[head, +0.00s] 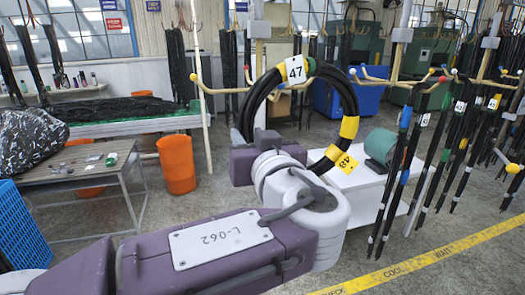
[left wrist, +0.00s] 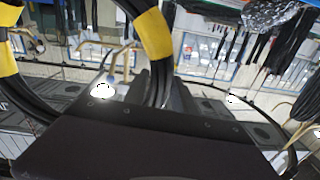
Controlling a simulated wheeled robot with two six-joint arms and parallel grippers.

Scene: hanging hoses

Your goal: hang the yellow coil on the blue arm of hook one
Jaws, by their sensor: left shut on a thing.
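The yellow coil is a black hose loop (head: 349,100) with yellow bands. It hangs upright from my left gripper (head: 246,138), whose purple body is behind the white wrist joint; the fingertips are mostly hidden. In the left wrist view the black hose (left wrist: 163,78) with its yellow band (left wrist: 154,36) runs down between the fingers (left wrist: 160,98), which are shut on it. A hook post (head: 258,60) stands behind the coil. A small blue tip (head: 352,71) shows right of the coil's top. I cannot tell which post is hook one. My right gripper is out of view.
Another post with yellow arms (head: 401,36) and hanging black hoses (head: 398,170) stand at the right. An orange bin (head: 177,164), a work table (head: 100,172) and a blue crate (head: 20,228) are at the left. A yellow floor line (head: 430,258) crosses open floor.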

